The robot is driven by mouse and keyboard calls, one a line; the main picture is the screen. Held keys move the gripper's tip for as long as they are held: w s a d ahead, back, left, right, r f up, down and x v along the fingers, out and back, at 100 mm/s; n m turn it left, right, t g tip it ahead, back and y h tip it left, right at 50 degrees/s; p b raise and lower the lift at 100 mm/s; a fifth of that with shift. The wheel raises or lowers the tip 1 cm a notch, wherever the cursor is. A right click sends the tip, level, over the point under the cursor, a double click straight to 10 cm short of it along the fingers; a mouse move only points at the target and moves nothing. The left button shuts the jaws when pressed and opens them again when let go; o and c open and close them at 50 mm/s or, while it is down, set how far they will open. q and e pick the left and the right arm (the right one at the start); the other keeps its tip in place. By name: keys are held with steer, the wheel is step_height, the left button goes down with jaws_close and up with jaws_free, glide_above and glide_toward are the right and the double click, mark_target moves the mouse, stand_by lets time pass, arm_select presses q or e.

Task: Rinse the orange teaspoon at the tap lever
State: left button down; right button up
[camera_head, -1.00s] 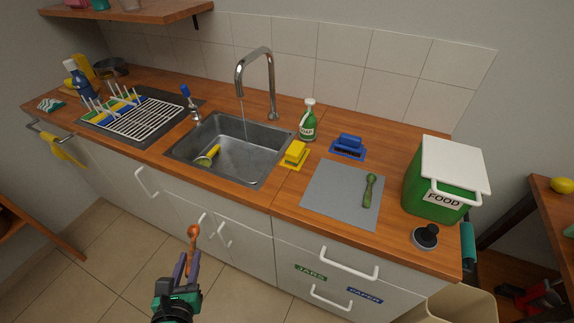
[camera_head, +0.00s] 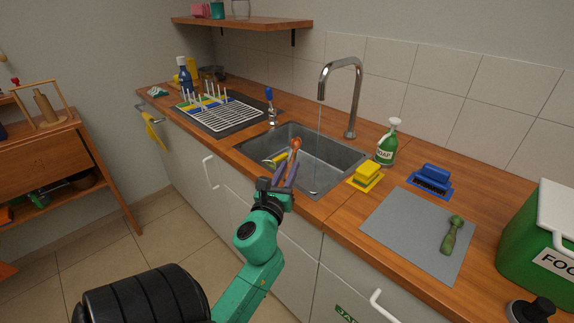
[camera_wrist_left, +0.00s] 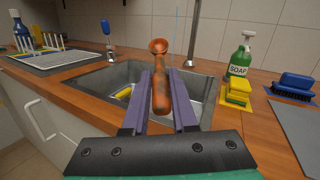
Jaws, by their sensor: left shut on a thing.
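My left gripper (camera_head: 284,180) is shut on the orange teaspoon (camera_head: 295,145), over the front part of the sink (camera_head: 345,159). In the left wrist view the teaspoon (camera_wrist_left: 160,85) points away from me between the purple fingers, bowl end up, with dark smudges on its handle. The tap spout (camera_head: 341,64) arches over the sink and a thin stream of water (camera_head: 319,118) falls from it, beyond the teaspoon and apart from it. The blue-topped tap lever (camera_head: 270,101) stands at the sink's back left corner. My right gripper is not in view.
A yellow-handled thing (camera_head: 278,159) lies in the sink. A yellow sponge (camera_head: 367,172), soap bottle (camera_head: 388,143) and blue brush (camera_head: 432,177) stand right of it. A grey mat (camera_head: 410,240) bears a green spoon (camera_head: 452,236). The dish rack (camera_head: 222,115) is at left.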

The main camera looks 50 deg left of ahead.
arm_select(q)
steer(key=w+a+f+b, duration=0.1)
steer(key=w, duration=0.5)
steer(key=w+a+f+b, duration=0.1)
steer(key=w+b, duration=0.1)
steer(key=w, duration=0.4)
steer(key=shift+w+a+f+b, duration=0.25)
steer(key=shift+w+b, duration=0.05)
steer(key=shift+d, duration=0.1)
steer(key=shift+d, duration=0.55)
steer(key=shift+a, duration=0.65)
steer(key=shift+d, duration=0.15)
